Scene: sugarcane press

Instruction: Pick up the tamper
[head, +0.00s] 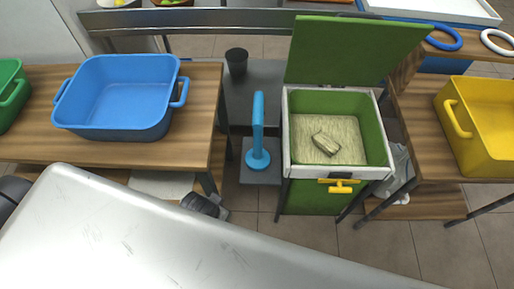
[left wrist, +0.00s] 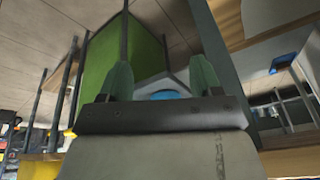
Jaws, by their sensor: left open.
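The blue tamper (head: 258,135) stands upright on a small grey platform (head: 262,177) left of the green press, its round foot down and its handle up. My left gripper shows in the left wrist view (left wrist: 162,78), with its two fingers apart and nothing held. Beyond and between the fingers is a partly hidden blue patch (left wrist: 165,95), possibly the tamper. In the head view a dark part, likely of my left arm, sits low and left of the tamper, apart from it. My right gripper is in neither view.
The green press (head: 375,132) has its lid (head: 350,48) raised and a pale lump inside. A yellow handle (head: 341,187) juts from its front. A dark cup (head: 237,61) stands behind the tamper. Wooden tables hold a blue tub (head: 122,125) at left and a yellow tub (head: 485,150) at right.

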